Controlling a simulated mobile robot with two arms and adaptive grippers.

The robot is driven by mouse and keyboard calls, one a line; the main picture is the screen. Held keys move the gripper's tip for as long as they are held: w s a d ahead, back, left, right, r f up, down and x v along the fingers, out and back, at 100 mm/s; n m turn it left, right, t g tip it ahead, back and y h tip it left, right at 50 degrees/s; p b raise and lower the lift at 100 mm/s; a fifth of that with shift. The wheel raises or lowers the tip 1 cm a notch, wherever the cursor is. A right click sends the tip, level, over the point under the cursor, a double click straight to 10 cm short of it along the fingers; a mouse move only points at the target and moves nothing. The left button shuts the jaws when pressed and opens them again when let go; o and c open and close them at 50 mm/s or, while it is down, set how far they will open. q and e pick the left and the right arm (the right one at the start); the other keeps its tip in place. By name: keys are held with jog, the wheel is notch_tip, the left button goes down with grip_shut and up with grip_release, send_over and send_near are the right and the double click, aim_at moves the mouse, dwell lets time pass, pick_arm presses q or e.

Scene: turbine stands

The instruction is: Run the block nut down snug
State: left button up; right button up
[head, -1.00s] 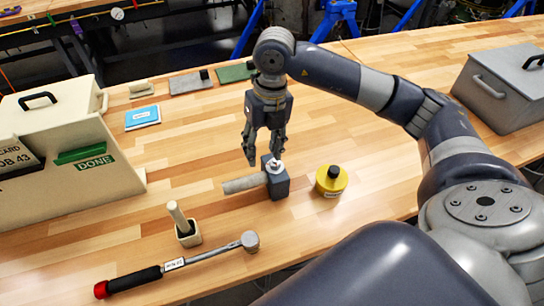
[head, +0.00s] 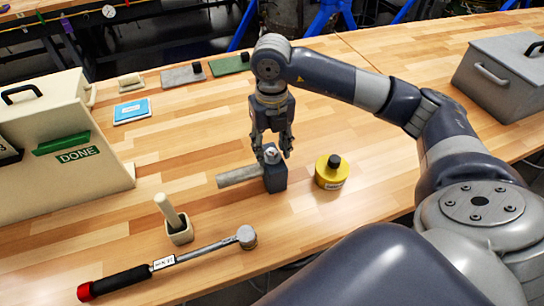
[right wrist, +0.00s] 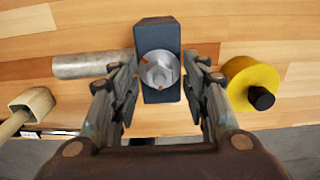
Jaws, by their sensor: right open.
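The dark blue-grey block (head: 275,181) stands on the wooden bench with a grey cylindrical bar (head: 238,176) out of its left side. The silvery block nut (head: 271,155) sits on its top; it also shows in the right wrist view (right wrist: 159,74), with orange marks around it. My right gripper (head: 271,155) is above the block, pointing down. Its fingers are open, one on each side of the nut, with gaps in the right wrist view. My left gripper is not in view.
A yellow round container with a black knob (head: 331,172) stands close right of the block. A torque wrench (head: 168,263) with red-ended handle lies in front. A small pot with a brush-like handle (head: 179,231) stands left. A cream box marked DONE (head: 60,185) is at left, a grey case (head: 500,85) at right.

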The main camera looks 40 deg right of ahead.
jog(key=shift+f, duration=0.3)
jog(key=shift+c, duration=0.4)
